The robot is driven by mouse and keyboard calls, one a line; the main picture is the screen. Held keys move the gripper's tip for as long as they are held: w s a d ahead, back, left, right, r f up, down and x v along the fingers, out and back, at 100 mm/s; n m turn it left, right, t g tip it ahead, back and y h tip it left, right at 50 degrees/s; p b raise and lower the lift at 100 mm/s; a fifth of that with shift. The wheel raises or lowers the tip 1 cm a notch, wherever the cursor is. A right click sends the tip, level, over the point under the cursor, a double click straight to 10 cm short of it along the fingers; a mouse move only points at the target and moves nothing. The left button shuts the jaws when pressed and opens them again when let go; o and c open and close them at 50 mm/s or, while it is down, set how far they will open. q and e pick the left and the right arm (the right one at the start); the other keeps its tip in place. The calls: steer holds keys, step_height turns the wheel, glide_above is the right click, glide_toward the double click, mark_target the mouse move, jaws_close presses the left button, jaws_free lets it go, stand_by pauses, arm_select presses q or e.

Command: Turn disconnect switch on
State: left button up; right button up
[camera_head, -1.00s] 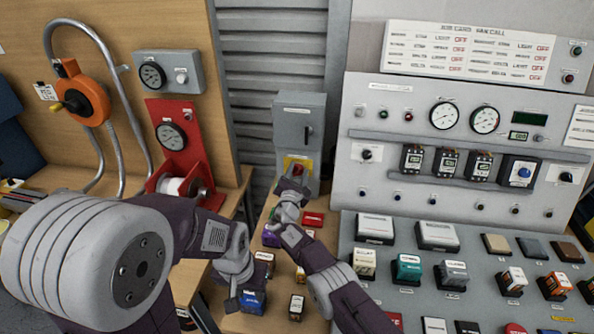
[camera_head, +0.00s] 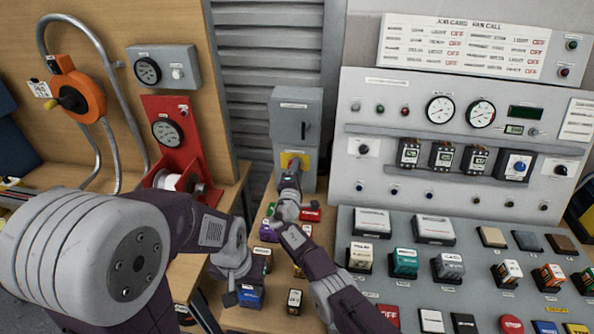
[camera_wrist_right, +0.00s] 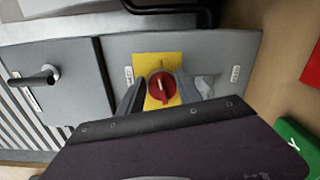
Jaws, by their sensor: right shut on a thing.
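The disconnect switch is a grey upright box (camera_head: 308,128) in the middle of the head view, with a yellow plate (camera_wrist_right: 173,65) low on its front. A red rotary knob (camera_wrist_right: 162,89) sits on that plate. My right gripper (camera_head: 291,172) is at the front of the plate and partly hides the knob in the head view. In the right wrist view my right gripper's two fingers (camera_wrist_right: 160,96) stand on either side of the knob, shut on it. My left gripper (camera_head: 231,296) hangs low over the bench, away from the switch; its fingers are too unclear to judge.
A red stand with a gauge (camera_head: 168,132) is left of the switch. A sloped control panel (camera_head: 450,262) with several blocks and buttons is on the right. Several small coloured blocks, including a blue one (camera_head: 250,296), lie on the wooden bench below the switch.

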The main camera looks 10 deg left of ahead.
arm_select(q)
steer(key=shift+f, duration=0.3)
arm_select(e)
steer(key=shift+f+m, duration=0.2)
steer(key=shift+m, duration=0.8)
steer(key=o, duration=1.4)
steer(key=shift+c, duration=0.2)
arm_select(q)
step_height(320, 180, up, 15)
steer(key=p, duration=1.5)
steer(key=shift+r, duration=0.2)
arm_select(e)
steer(key=s, duration=0.9)
